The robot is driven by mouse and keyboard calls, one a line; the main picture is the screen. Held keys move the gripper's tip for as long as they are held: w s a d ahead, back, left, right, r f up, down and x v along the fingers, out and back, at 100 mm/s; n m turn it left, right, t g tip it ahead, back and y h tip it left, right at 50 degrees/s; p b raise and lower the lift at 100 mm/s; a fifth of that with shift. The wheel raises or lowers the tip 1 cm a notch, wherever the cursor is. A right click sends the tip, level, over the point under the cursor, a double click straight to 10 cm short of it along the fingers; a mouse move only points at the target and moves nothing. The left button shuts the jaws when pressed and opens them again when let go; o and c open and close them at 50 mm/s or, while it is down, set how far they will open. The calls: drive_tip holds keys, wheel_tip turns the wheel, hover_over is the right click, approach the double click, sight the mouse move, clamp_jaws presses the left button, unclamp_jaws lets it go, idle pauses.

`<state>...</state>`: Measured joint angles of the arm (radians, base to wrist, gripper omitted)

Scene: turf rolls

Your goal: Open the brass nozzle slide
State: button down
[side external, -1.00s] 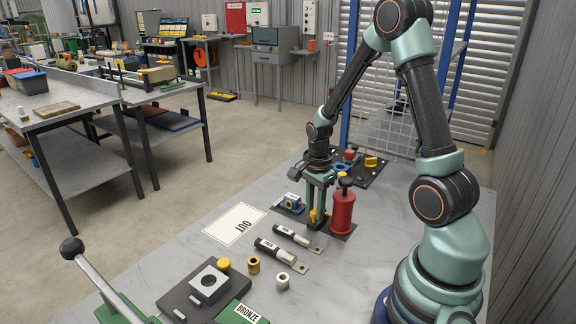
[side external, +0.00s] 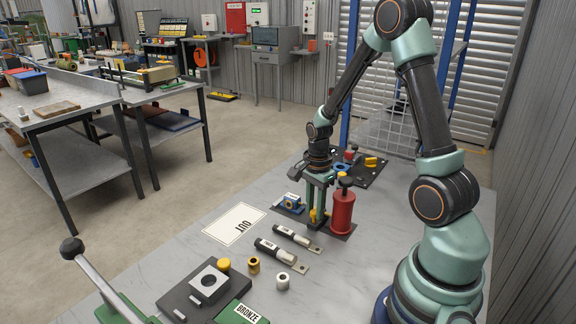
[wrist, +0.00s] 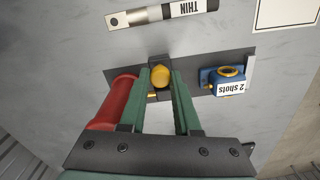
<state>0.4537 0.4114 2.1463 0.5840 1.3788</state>
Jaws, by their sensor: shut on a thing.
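The brass nozzle slide (wrist: 160,77) shows as a yellow knob between my fingertips in the wrist view. In the side view it is a small yellow piece (side external: 313,215) low at my fingertips, partly hidden by them. My gripper (side external: 317,212) points down over the dark plate (side external: 339,231), and its green fingers (wrist: 160,80) are shut on the slide. The red cylinder (side external: 342,210) with a black knob on top stands upright beside the fingers. How far the slide is open cannot be told.
A blue block (wrist: 223,80) labelled "2 shots" stands on the other side of my fingers. Two labelled rods (side external: 276,252) lie in front, with a brass ring (side external: 253,264) and a pale ring (side external: 283,281). The white OUT sheet (side external: 234,224) lies flat on the bench.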

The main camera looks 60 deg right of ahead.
sight(312, 210)
idle(0.4)
drive_tip(key=shift+w, duration=0.35)
drive_tip(key=c, duration=0.6)
unclamp_jaws()
drive_tip(key=shift+r, duration=0.1)
wheel_tip(312, 210, up, 12)
drive_tip(key=shift+r, duration=0.1)
